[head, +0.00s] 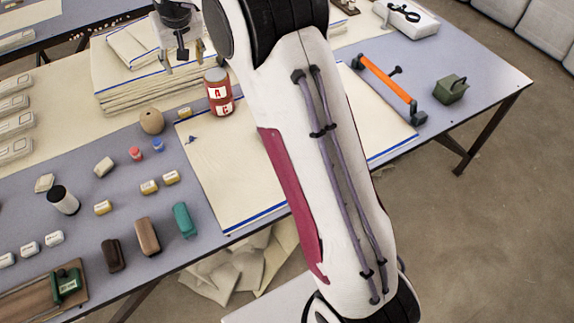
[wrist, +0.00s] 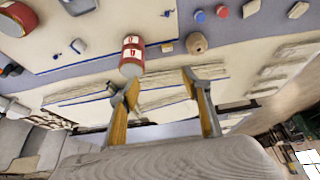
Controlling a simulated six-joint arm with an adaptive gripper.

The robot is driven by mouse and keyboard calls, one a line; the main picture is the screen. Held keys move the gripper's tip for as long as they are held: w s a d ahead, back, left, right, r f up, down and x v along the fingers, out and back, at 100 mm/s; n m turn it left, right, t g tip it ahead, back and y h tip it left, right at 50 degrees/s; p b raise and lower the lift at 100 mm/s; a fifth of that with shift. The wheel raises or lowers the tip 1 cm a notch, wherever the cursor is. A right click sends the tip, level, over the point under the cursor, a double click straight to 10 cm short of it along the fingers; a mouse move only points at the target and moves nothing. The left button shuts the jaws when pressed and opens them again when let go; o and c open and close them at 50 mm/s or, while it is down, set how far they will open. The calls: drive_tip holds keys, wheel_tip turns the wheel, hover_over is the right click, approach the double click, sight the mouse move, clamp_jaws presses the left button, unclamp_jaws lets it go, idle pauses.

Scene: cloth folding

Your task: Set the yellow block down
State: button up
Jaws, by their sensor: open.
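A small yellow block (head: 185,112) lies on the table beside the red can (head: 219,92), near the corner of the flat cream cloth (head: 235,205). It also shows in the wrist view (wrist: 166,47) beyond the fingertips. Similar small yellow-and-white pieces (head: 149,187) lie farther forward, so I cannot be sure which one the task names. My gripper (head: 182,62) is open above the stack of folded cloths (head: 130,95). In the wrist view my gripper (wrist: 160,82) has its fingers apart with nothing between them. My arm hides part of the flat cloth.
A brown round pot (head: 151,121), red and blue caps, and several small blocks crowd the left of the table. An orange-handled tool (head: 386,82) and a green box (head: 450,89) stand at right. Bare table shows around the green box.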

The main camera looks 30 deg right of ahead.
drive_tip(key=s+d+r, duration=0.1)
drive_tip(key=s+r, duration=0.5)
drive_tip(key=s, duration=0.5)
drive_tip(key=s+d+r, duration=0.2)
drive_tip(key=s+r, duration=0.3)
drive_tip(key=s, duration=0.6)
drive_tip(key=s+f, duration=0.2)
drive_tip(key=s, duration=0.9)
drive_tip(key=s+d+f, duration=0.1)
drive_tip(key=s+f, duration=0.1)
drive_tip(key=s, duration=1)
drive_tip(key=shift+f+t, duration=0.25)
drive_tip(key=shift+t, duration=0.15)
